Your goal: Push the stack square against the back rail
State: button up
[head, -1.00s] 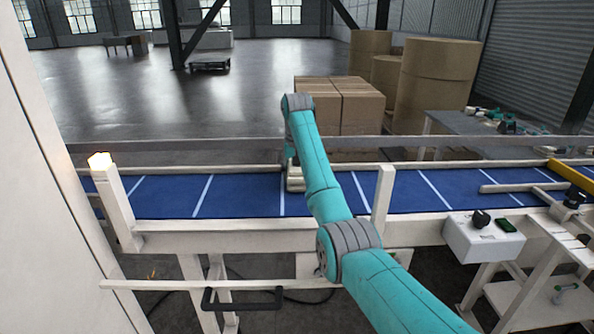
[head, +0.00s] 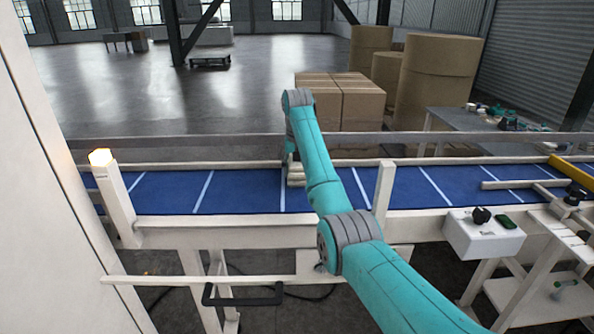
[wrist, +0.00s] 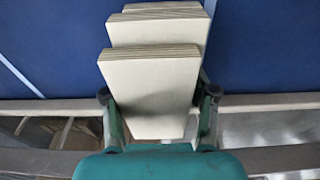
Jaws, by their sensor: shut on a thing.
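The stack (head: 296,173) is a pile of cream, flat pieces on the blue belt, near the back rail (head: 225,165). In the wrist view the stack (wrist: 155,75) shows three staggered layers, stepped and not flush. My gripper (wrist: 159,98) has one finger on each side of the nearest, topmost layer and is shut on the stack. In the head view my gripper (head: 291,155) hangs down at the belt's far side, partly hidden by my arm. A pale rail (wrist: 265,104) crosses beneath the stack in the wrist view; any contact between them is hidden.
The blue belt (head: 245,195) is clear on both sides of the stack. An upright post (head: 384,185) stands at its front edge, right of my arm. A lit lamp post (head: 115,195) stands at left. A control box (head: 483,238) sits at front right. Cartons (head: 360,105) stand behind.

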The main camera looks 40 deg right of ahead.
jog(key=shift+w+d, duration=0.4)
jog(key=shift+w, duration=0.2)
dwell(1.7)
jog(key=shift+s+a, duration=0.1)
jog(key=shift+s, duration=0.05)
dwell(0.6)
jog(key=o, duration=1.4)
jog(key=shift+c, duration=0.2)
jog(key=shift+f, duration=0.1)
notch_tip(320, 180, up, 10)
